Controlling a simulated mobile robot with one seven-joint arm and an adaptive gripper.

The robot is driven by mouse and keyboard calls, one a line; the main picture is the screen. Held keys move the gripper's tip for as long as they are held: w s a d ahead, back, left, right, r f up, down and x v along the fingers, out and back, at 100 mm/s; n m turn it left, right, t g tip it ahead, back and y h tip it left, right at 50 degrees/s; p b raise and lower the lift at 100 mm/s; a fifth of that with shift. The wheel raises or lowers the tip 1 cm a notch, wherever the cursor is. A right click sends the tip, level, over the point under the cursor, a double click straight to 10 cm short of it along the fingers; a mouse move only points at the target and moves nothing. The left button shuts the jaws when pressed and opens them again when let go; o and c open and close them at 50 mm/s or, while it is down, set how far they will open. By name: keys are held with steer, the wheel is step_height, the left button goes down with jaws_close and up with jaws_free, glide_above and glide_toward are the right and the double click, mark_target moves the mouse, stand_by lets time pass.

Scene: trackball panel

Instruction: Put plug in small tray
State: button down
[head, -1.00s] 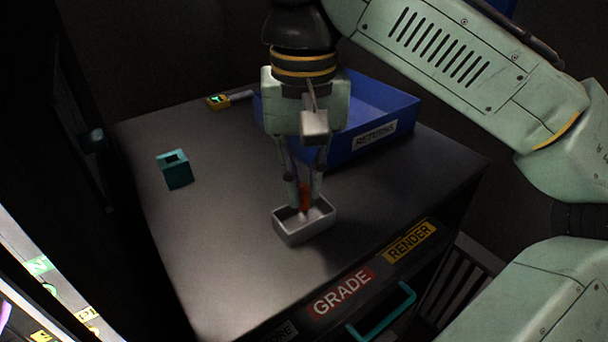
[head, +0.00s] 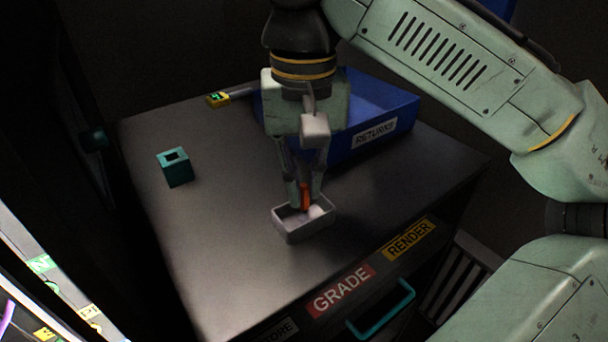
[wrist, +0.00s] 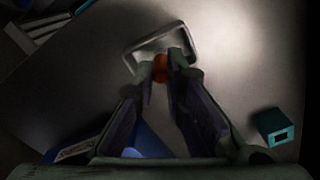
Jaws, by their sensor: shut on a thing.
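The plug (head: 305,196) is a small orange-red piece between my fingertips. It also shows in the wrist view (wrist: 160,68). My gripper (head: 305,190) points down and is shut on the plug. The small tray (head: 290,236) is a pale grey open box on the dark tabletop, directly below my fingertips. In the wrist view its rim (wrist: 133,62) lies just beyond the fingertips. The plug's lower end is at or inside the tray's opening; I cannot tell whether it touches the floor. A small whitish patch shows inside the tray beside the plug.
A blue bin (head: 400,118) labelled RETURNS stands behind my gripper. A teal block with a square hole (head: 175,168) stands at the left. A yellow device with a grey handle (head: 218,99) lies at the back. The tabletop (head: 220,240) left of the tray is clear.

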steer(key=shift+f, duration=0.45)
steer(key=c, duration=1.6)
jaws_free()
steer(key=shift+o, duration=0.2)
step_height(320, 180, up, 8)
steer(key=shift+f, duration=0.25)
